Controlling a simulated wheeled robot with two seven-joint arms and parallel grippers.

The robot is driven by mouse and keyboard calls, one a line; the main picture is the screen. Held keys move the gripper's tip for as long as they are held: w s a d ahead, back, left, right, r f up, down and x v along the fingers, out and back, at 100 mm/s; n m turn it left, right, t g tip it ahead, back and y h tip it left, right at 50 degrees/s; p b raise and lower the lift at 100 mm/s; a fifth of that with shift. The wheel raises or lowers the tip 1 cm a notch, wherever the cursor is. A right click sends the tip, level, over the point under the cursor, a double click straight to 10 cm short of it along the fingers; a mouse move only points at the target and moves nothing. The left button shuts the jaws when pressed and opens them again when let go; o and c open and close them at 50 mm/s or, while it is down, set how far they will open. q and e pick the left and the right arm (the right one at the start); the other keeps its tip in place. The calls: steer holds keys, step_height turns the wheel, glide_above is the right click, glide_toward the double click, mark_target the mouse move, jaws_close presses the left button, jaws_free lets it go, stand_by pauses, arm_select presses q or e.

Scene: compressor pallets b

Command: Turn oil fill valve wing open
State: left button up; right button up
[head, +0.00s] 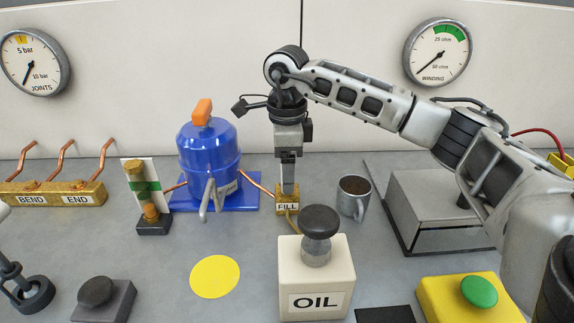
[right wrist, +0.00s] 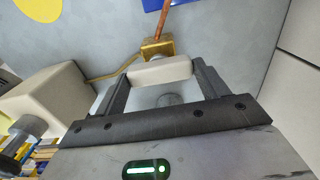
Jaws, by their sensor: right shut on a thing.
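The brass oil fill valve block (head: 282,194), labelled FILL, stands on the bench right of the blue compressor (head: 210,150). My right gripper (head: 288,183) points straight down over it. In the right wrist view, a pale beige wing (right wrist: 160,72) lies between the two dark fingers of the right gripper (right wrist: 160,78), which is shut on it. The wing sits across the view, beside the brass block (right wrist: 157,50). In the head view the fingers hide the wing. My left gripper is not in view.
A metal mug (head: 353,197) stands close right of the valve. The white OIL box (head: 316,275) with its dark knob is in front. A grey box (head: 440,205) lies right, under my right arm. A yellow disc (head: 214,277) marks free bench.

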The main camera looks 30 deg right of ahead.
steer(key=shift+r, duration=0.1)
steer(key=o, duration=1)
step_height(320, 180, up, 16)
steer(key=shift+f+p, duration=0.1)
steer(key=shift+p, duration=0.85)
